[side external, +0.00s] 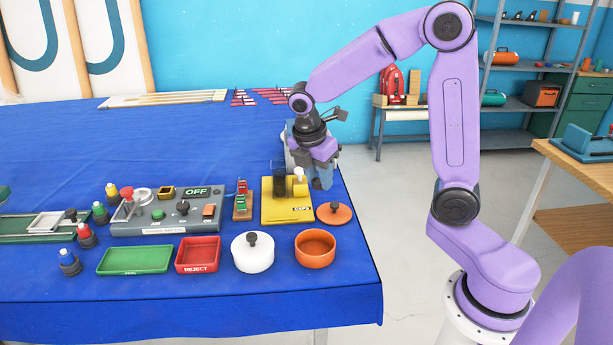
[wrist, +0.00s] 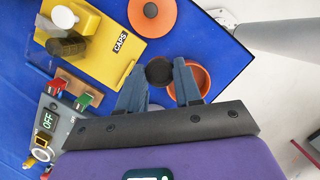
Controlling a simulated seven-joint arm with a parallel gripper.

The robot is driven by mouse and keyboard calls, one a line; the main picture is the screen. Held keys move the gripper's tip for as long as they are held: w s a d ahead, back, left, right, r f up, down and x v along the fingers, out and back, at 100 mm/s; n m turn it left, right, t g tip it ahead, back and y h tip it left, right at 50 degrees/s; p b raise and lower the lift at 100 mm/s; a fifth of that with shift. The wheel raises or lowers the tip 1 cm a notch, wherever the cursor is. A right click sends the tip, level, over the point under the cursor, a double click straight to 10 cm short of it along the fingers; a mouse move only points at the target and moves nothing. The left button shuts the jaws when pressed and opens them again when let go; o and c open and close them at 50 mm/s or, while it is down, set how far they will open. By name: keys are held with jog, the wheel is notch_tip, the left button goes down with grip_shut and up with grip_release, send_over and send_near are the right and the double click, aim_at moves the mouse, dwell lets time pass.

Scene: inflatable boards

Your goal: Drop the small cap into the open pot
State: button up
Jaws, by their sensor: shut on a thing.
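The small cap (wrist: 159,72) is dark and round, held between the two fingertips of my gripper (wrist: 160,67) in the wrist view. My gripper (side external: 321,181) is raised over the table's right end in the side view, beside the yellow CAPS block; the cap cannot be made out there. The open pot (side external: 315,249) is orange, round and uncovered near the front right of the table. In the wrist view the pot (wrist: 204,77) shows just right of the cap, partly hidden by my right finger.
The orange lid (side external: 333,214) with a dark knob lies behind the pot. The yellow CAPS block (side external: 288,214) carries a dark cylinder and a white-topped piece. A white lidded pot (side external: 252,256), a red REJECT tray (side external: 198,254) and a green tray (side external: 135,260) stand to the left.

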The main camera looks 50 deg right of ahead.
jog(key=shift+s+r, duration=0.1)
jog(key=shift+s, duration=0.2)
jog(key=shift+s+a, duration=0.25)
jog(key=shift+a, duration=0.05)
jog(key=shift+s+a+f, duration=0.75)
jog(key=shift+a+f, duration=0.05)
jog(key=shift+f, duration=0.85)
jog(key=shift+s+a+f, duration=0.75)
jog(key=shift+a+f, duration=0.05)
jog(key=shift+f, duration=0.8)
jog(key=shift+s+a+f, duration=0.75)
jog(key=shift+a+f, duration=0.05)
jog(key=shift+f, duration=0.85)
jog(key=o, duration=1.6)
jog(key=shift+c, duration=0.2)
notch_tip(320, 180, up, 7)
